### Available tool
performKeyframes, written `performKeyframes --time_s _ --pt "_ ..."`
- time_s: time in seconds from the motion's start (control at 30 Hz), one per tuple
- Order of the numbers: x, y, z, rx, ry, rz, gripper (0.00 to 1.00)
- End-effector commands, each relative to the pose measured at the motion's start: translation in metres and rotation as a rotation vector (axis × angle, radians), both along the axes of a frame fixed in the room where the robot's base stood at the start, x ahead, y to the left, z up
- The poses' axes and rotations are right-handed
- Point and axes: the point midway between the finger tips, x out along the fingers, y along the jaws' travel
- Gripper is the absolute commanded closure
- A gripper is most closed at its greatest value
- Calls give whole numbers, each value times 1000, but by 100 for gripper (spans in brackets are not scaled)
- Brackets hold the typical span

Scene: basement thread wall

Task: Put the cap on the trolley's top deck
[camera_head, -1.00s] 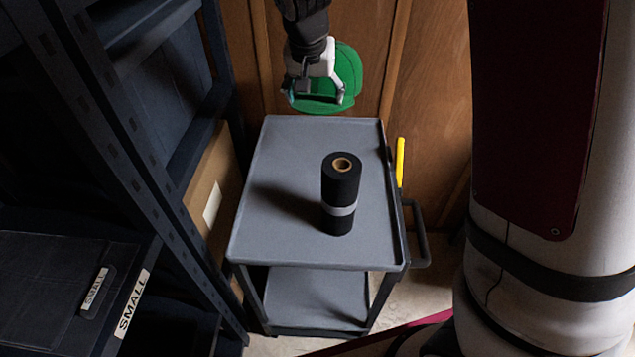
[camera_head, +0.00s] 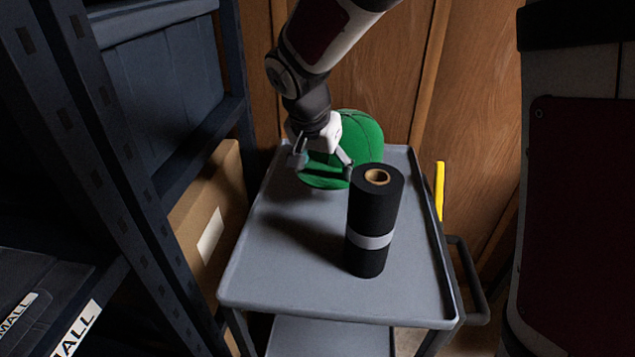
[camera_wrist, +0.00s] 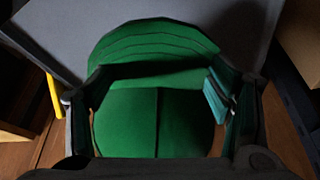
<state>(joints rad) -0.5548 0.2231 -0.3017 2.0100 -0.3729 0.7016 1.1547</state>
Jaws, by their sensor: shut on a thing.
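The green cap (camera_head: 357,138) is at the far end of the trolley's grey top deck (camera_head: 290,270) in the head view. My gripper (camera_head: 323,166) is shut on the cap, with its fingers near the brim. In the wrist view the cap (camera_wrist: 155,100) lies between the two fingers of my gripper (camera_wrist: 160,98), its stitched brim over the grey deck (camera_wrist: 60,35). I cannot tell whether the cap touches the deck or hangs just above it.
A black roll (camera_head: 372,225) with a grey band stands upright on the deck, close in front of the cap. Dark shelving with a cardboard box (camera_head: 205,215) stands at the left. A yellow-handled thing (camera_head: 439,190) is at the trolley's right side. The near left deck is clear.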

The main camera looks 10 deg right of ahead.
Motion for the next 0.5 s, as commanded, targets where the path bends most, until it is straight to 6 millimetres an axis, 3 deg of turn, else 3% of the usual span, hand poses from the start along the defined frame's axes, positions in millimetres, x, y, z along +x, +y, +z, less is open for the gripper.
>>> performKeyframes --time_s 0.2,0.5 --pt "0 0 -36 -2 4 1 56" --pt "0 0 -68 -1 3 2 56"
